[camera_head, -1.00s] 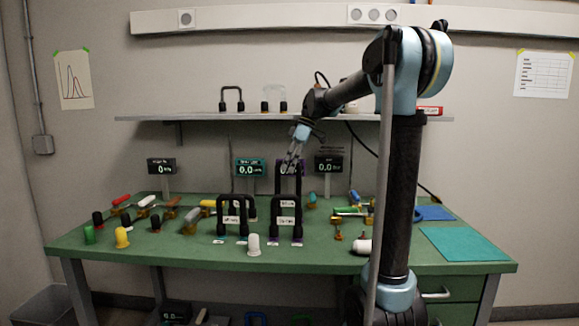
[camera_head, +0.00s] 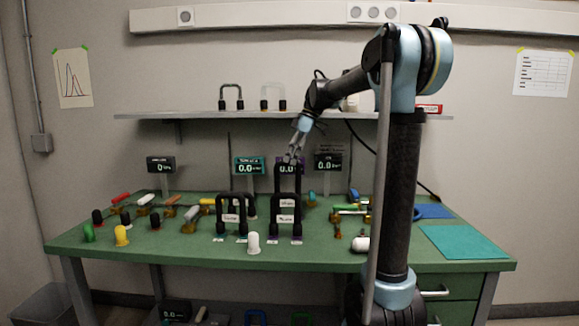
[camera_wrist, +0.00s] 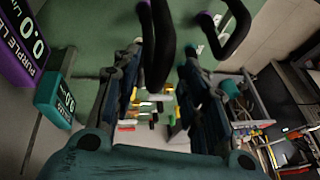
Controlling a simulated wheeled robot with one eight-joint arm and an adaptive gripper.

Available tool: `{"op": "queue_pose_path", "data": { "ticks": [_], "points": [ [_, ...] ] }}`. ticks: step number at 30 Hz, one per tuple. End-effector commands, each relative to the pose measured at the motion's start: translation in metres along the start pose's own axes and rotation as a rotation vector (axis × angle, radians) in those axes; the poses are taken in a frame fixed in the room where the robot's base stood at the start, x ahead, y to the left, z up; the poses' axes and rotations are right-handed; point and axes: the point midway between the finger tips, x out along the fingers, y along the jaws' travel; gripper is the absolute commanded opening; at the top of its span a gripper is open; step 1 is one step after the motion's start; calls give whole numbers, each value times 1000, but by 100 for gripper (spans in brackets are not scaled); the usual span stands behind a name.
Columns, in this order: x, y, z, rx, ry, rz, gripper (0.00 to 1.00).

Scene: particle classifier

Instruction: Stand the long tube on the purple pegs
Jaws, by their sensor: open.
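Several black U-shaped tubes stand legs down near the middle of the green table. One black tube (camera_head: 277,178) rises at the back, in front of the purple-framed display (camera_head: 280,169). A front tube (camera_head: 275,222) with a white label has purple at its feet (camera_head: 297,239). Another labelled front tube (camera_head: 221,215) stands to its left. I cannot tell which is the long one. My gripper (camera_head: 292,157) is open, pointing down at the top of the back tube. In the wrist view, black tube legs (camera_wrist: 158,55) with purple ends show beyond the open fingers; contact is unclear.
A teal display (camera_head: 249,166) stands left of the purple one; a dark display (camera_head: 328,162) stands right. A white capped piece (camera_head: 253,243) is in front. Coloured parts lie on both sides. The shelf (camera_head: 200,116) hangs behind. A teal mat (camera_head: 463,243) is clear at right.

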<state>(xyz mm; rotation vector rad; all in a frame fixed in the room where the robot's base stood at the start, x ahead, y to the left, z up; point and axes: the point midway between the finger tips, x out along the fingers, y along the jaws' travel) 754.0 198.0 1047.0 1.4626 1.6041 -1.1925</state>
Motion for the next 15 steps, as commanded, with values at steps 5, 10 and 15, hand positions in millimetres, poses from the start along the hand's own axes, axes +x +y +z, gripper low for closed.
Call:
{"op": "queue_pose_path", "data": {
  "ticks": [5, 10, 15],
  "points": [
    [-36, 1, 0, 2, 0, 1, 40],
    [-65, 1, 1, 1, 0, 1, 40],
    [-83, 1, 1, 1, 0, 0, 40]
  ]
}}
